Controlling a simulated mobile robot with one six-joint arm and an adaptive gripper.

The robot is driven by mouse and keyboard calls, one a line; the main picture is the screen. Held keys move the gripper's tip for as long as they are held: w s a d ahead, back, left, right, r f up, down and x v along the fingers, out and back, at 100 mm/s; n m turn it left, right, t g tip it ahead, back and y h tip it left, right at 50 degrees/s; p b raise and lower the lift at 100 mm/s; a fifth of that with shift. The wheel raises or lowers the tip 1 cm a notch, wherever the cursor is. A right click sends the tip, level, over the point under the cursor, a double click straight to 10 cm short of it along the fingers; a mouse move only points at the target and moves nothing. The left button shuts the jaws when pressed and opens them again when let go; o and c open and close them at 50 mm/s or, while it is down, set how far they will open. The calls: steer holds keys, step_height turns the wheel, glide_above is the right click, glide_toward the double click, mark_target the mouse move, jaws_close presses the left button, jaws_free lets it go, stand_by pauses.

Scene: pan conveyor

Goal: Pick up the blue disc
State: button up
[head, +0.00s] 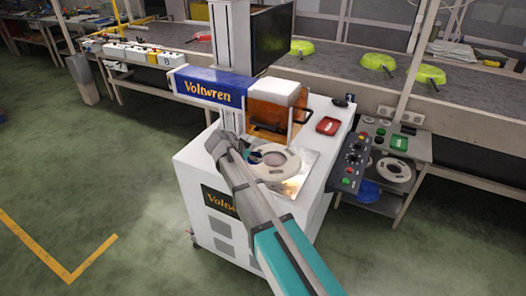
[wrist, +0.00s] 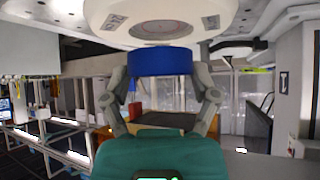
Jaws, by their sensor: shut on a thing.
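The blue disc (wrist: 160,61) shows edge-on in the wrist view, between the two fingertips of my gripper (wrist: 161,76). My gripper is shut on it. Just beyond the disc in that view is a white ring-shaped fixture (wrist: 112,22) with a grey centre; I cannot tell whether the disc touches it. The disc is mostly hidden there by my gripper.
The Voltwren machine (head: 213,87) has an orange guard (head: 268,112) and a column behind the ring. A side stand (head: 418,151) holds another white ring (head: 393,175). Green pans (head: 378,61) lie on the rear conveyor.

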steer(key=shift+s+a+r+p, duration=0.35)
steer(key=shift+s+a+r, duration=0.2)
steer(key=shift+a, duration=0.2)
steer(key=shift+s+a+r+p, duration=0.3)
steer(key=shift+s+a+r, duration=0.1)
steer(key=shift+s+a, duration=0.25)
steer(key=shift+w, duration=0.1)
